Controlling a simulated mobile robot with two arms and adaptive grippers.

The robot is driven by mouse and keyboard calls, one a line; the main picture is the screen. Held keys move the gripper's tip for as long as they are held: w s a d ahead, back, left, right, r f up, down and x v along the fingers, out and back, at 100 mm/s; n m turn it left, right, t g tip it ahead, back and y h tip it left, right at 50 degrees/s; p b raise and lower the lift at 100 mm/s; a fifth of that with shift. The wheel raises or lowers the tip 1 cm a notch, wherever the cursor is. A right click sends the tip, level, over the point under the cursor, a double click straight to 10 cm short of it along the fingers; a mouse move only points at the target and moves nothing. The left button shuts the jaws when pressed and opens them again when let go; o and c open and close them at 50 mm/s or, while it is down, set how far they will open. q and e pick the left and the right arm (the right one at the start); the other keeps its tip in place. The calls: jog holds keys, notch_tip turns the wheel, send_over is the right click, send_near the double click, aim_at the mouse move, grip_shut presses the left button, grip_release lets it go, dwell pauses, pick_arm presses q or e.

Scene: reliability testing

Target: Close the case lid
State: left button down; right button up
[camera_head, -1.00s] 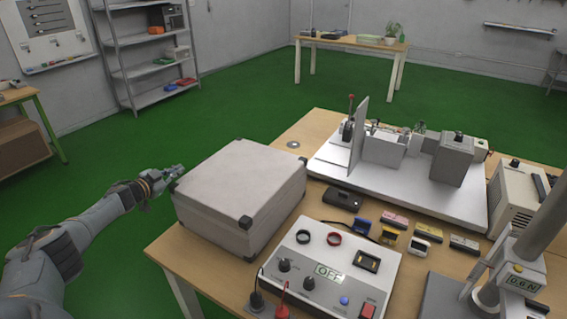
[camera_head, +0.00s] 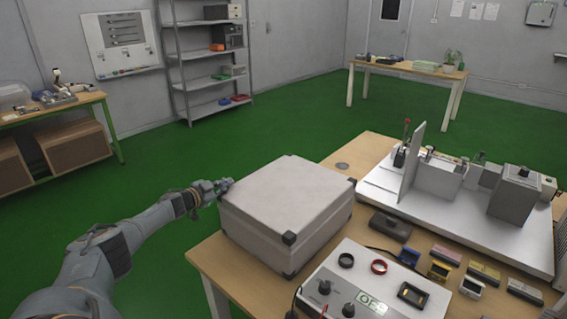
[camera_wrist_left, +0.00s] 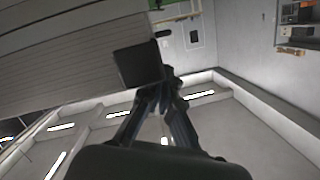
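The light grey case (camera_head: 285,195) with black corner caps stands on the left end of the wooden table. Its lid lies flat over the body, and I see no gap along the visible sides. My left gripper (camera_head: 222,185) is at the case's far left corner, close to the lid's edge. In the left wrist view the case side (camera_wrist_left: 60,60) and a black corner cap (camera_wrist_left: 137,66) are just beyond the gripper (camera_wrist_left: 168,82). Its fingers meet at the tips with nothing visible between them; I cannot tell whether they touch the case. My right gripper is out of view.
A control box (camera_head: 375,290) with knobs stands close in front of the case. A white test rig (camera_head: 460,200) is to the right, with small coloured parts and a dark device (camera_head: 390,228) between. Green floor (camera_head: 150,165) is free left of the table.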

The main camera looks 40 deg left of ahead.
pick_arm(q)
jog(key=shift+s+a+r+p, duration=0.1)
jog(key=shift+r+p, duration=1)
jog(key=shift+p, duration=0.2)
jog(key=shift+a+r+p, duration=0.1)
jog(key=shift+r+p, duration=0.95)
jog(key=shift+p, duration=0.25)
jog(key=v, duration=0.3)
jog(key=shift+s+f, duration=0.1)
jog(key=shift+f, duration=0.1)
jog(key=v, duration=0.6)
jog(key=shift+s+a+r, duration=0.25)
jog(key=shift+a+r, duration=0.05)
jog(key=shift+a, duration=0.05)
